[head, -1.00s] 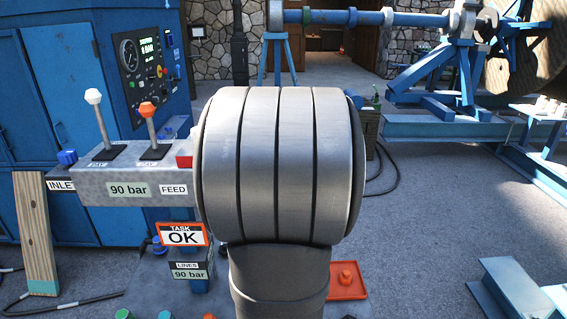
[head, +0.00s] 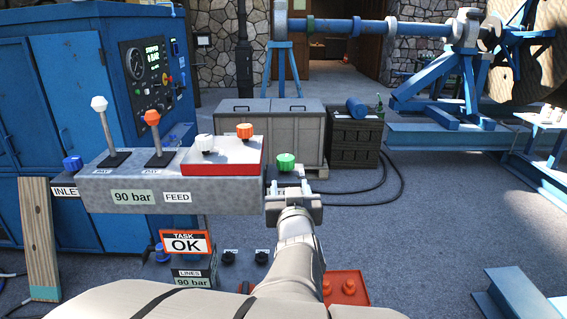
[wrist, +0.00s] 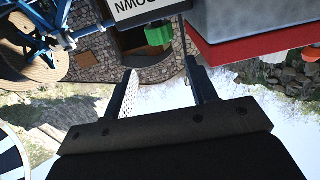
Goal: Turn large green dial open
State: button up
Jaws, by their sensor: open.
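The green dial (head: 286,162) sits at the right end of the grey control block, just right of the red plate, in the head view. My gripper (head: 288,186) is just in front of it and slightly below it in that picture. In the wrist view, which is upside down, a green block that looks like the dial (wrist: 158,35) lies beyond the gap between my two fingers (wrist: 160,68). The fingers are apart with nothing between them. I cannot tell the remaining distance to the dial. The dial's lower part is partly hidden by my gripper.
A red plate (head: 222,170) carries a white knob (head: 204,144) and an orange knob (head: 245,131), close left of my gripper. Two levers stand farther left, with white (head: 99,103) and orange (head: 151,117) tops. A grey crate (head: 240,118) stands behind.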

jog(key=shift+s, duration=0.5)
